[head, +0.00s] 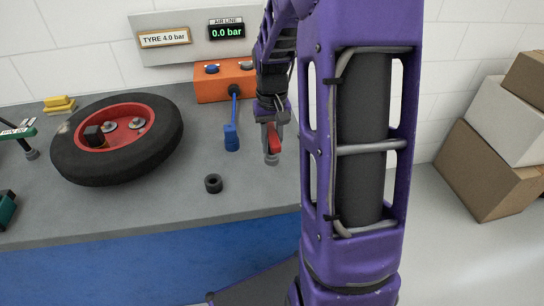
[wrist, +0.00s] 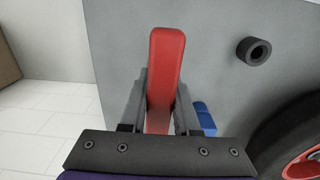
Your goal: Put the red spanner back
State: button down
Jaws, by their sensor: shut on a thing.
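The red spanner (wrist: 166,75) is held between the two fingers of my gripper (wrist: 160,112) in the wrist view. Its red handle reaches forward beyond the fingertips, and its other end is hidden by the gripper. In the head view my gripper (head: 271,140) points down over the right part of the grey bench, with the red spanner (head: 274,138) showing at its fingers. I cannot tell whether the spanner touches the bench.
A wheel (head: 160,122) with a red rim lies on the bench at left. A black ring (head: 213,184) lies near the front edge. Cardboard boxes (head: 484,170) stand at right.

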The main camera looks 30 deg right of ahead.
jog(key=shift+f+b, duration=0.35)
jog(key=shift+f, duration=1.55)
jog(key=shift+f, duration=0.2)
jog(key=c, duration=0.6)
grip_release()
jog(key=shift+c, duration=0.2)
jog(key=shift+r, duration=0.1)
notch_tip(320, 180, up, 12)
jog(key=shift+r+p, duration=0.15)
jog(key=shift+p, duration=0.95)
